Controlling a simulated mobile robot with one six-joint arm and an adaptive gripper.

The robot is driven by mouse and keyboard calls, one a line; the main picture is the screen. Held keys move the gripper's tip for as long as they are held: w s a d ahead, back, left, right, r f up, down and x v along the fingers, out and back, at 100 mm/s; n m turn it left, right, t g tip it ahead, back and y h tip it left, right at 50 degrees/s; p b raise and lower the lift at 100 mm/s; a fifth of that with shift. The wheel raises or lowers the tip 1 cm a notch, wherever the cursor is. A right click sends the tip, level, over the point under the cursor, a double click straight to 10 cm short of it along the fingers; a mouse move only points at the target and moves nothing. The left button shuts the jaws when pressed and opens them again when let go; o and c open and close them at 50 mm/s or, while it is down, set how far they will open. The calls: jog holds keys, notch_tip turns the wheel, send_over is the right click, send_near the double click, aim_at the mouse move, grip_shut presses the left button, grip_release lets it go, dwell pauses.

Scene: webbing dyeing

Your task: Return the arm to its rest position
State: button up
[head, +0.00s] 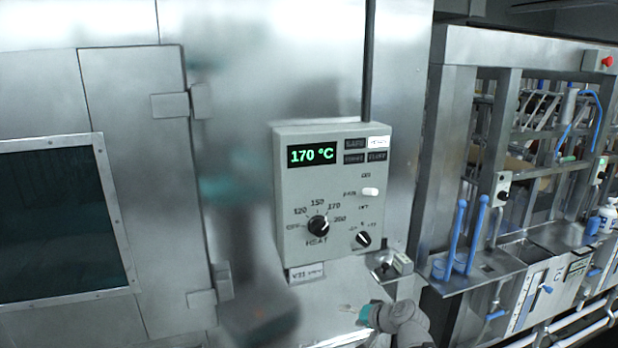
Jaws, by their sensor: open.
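A grey jointed part of my arm (402,322) with a teal end cap shows at the bottom edge, right of the middle. It is in front of the steel cabinet and below the control box. My gripper's fingers cannot be made out in this view. Blurred dark and teal reflections show in the steel left of the control box.
A grey control box (300,262) on the steel cabinet reads 170 °C and has a heat knob (318,226), a smaller knob (363,240) and a white switch (370,191). A dark window (60,222) is at left. A machine with blue levers (478,235) stands at right.

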jog(key=s+d+f+n+g+h+b, duration=0.1)
jog(key=s+d+f+g+h, duration=0.1)
jog(key=s+f+g+h, duration=0.2)
jog(key=s+d+f+n+g+h+b, duration=0.1)
jog(key=s+d+f+n+g+h, duration=0.1)
jog(key=s+f, duration=0.5)
jog(key=shift+s+d+n+g+h, duration=0.35)
jog(key=shift+d+g+h, duration=0.5)
jog(key=shift+g, duration=0.35)
